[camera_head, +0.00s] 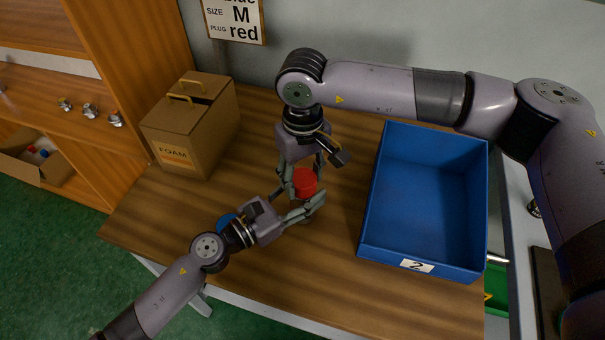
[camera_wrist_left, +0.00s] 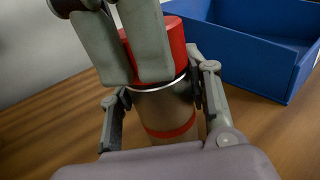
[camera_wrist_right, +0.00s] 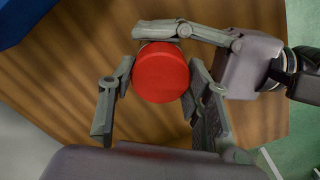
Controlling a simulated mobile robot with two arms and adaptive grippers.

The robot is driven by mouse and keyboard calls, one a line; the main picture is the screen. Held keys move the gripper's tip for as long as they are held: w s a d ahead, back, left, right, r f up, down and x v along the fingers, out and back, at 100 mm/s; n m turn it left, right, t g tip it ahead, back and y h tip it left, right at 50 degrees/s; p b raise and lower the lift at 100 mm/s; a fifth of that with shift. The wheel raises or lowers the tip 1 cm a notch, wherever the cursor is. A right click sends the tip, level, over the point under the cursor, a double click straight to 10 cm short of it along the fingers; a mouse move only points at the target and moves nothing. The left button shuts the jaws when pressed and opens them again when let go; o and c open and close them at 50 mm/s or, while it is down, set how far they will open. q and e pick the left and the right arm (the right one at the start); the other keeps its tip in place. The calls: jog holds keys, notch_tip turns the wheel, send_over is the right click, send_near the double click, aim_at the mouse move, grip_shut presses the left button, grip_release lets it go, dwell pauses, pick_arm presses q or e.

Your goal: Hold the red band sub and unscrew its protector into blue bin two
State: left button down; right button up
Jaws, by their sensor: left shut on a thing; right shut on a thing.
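The red band sub (camera_wrist_left: 165,105) stands upright on the wooden table, a metal-grey and brownish cylinder with a red band (camera_wrist_left: 170,131) low on its body. Its red protector (camera_head: 304,184) sits on top and shows as a round red cap in the right wrist view (camera_wrist_right: 160,72). My left gripper (camera_head: 303,207) is shut around the sub's body, below the protector. My right gripper (camera_head: 305,176) comes from above and is shut on the protector's sides. Its fingers hide part of the protector in the left wrist view. Blue bin two (camera_head: 369,215), labelled 2, is empty.
A cardboard FOAM box (camera_head: 175,158) stands at the back left of the table (camera_head: 270,290). A blue round thing (camera_head: 227,220) is partly hidden behind my left arm. A sign (camera_head: 234,22) reads size M, plug red. A green bin (camera_head: 497,290) shows beyond the right edge.

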pick_arm(q)
jog(key=shift+w+a, duration=0.1)
jog(key=shift+a, duration=0.05)
pick_arm(e)
jog(key=shift+w+d, duration=0.1)
jog(key=shift+d, duration=0.2)
jog(key=o, duration=1)
jog(key=shift+o, duration=1.4)
jog(key=shift+a, duration=0.2)
